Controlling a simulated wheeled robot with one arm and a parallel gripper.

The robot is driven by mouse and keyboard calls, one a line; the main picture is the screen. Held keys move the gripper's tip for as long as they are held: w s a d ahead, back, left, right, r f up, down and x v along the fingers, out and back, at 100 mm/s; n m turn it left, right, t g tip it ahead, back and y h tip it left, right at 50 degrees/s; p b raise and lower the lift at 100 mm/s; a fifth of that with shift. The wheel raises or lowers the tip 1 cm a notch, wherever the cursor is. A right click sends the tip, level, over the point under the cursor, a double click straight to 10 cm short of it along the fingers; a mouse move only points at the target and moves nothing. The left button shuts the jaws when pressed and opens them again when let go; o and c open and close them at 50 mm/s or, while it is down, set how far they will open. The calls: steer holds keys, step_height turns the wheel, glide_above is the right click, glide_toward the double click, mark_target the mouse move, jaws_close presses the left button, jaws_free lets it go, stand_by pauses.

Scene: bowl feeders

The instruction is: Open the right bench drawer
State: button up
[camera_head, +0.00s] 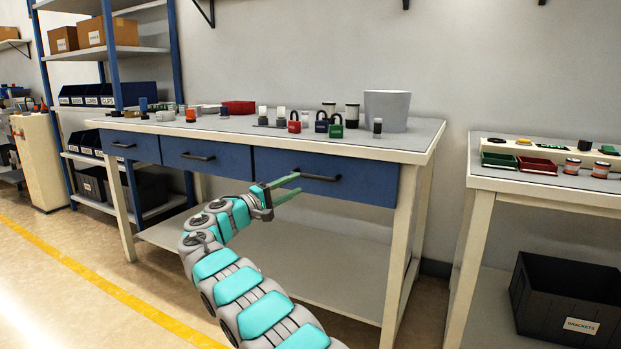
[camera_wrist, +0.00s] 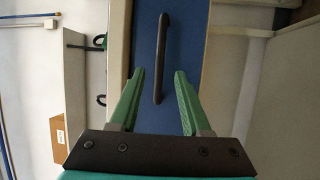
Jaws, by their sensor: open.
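The bench (camera_head: 300,141) has three blue drawers in a row under its top. The right drawer (camera_head: 365,186) looks shut, its front in line with the others, with a dark bar handle (camera_head: 314,176). My gripper (camera_head: 297,184) is in front of the right drawer, near its handle. It is open and empty, with green fingers. In the wrist view a drawer front (camera_wrist: 183,40) appears turned sideways, and its handle (camera_wrist: 161,58) lies ahead between the spread fingertips. I see no clear contact between fingers and handle.
Padlocks (camera_head: 336,126), small cylinders and a grey bin (camera_head: 387,110) stand on the bench top. A lower shelf (camera_head: 290,262) spans under the drawers. A second table (camera_head: 545,184) stands at right, with a black crate (camera_head: 570,298) below. The floor at front left is clear.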

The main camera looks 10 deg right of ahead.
mark_target(312, 177)
steer(key=x, duration=0.7)
steer(key=shift+d, duration=0.25)
steer(key=shift+c, duration=0.2)
jaws_close()
steer(key=shift+f, duration=0.1)
stand_by(0.9)
